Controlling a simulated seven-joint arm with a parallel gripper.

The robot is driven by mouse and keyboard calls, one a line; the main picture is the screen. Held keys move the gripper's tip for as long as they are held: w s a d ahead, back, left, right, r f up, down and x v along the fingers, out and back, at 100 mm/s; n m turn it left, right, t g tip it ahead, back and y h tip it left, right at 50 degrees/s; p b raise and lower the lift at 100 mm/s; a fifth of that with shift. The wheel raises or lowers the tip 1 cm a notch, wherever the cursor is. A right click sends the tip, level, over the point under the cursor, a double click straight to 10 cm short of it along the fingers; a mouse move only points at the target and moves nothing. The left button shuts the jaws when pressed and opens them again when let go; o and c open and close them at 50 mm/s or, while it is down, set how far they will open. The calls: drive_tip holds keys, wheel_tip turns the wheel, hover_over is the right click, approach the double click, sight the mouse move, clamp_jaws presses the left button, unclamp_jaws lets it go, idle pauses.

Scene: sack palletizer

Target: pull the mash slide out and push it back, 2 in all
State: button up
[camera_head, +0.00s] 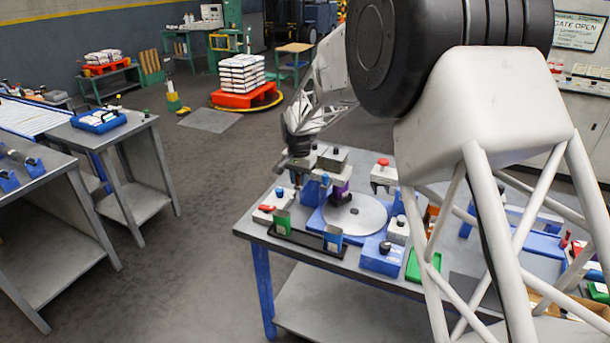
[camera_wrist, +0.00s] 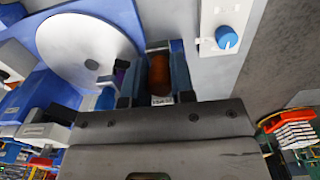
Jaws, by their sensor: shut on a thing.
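In the wrist view my gripper (camera_wrist: 158,62) has its two fingers on either side of an orange-brown rounded piece (camera_wrist: 160,76). It is shut on this piece, which seems to be the handle of the mash slide. A small label below the piece is too small to read surely. In the head view my gripper (camera_head: 316,180) is low over the left part of the workbench, among blue fixtures beside a pale round plate (camera_head: 358,217). The held piece and the slide's body are hidden there, so I cannot tell how far out the slide is.
A white block with a blue knob (camera_wrist: 228,40) is right of the fingers in the wrist view. On the bench (camera_head: 300,250) are a black rail with green and blue holders, a blue box (camera_head: 380,260) and a green tray (camera_head: 423,268). Floor left of the bench is clear.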

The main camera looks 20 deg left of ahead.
drive_tip(key=shift+w, duration=1.75)
drive_tip(key=o, duration=1)
drive_tip(key=shift+o, duration=0.2)
drive_tip(key=shift+r, duration=0.4)
drive_tip(key=shift+r, duration=1.4)
drive_tip(key=shift+r, duration=0.55)
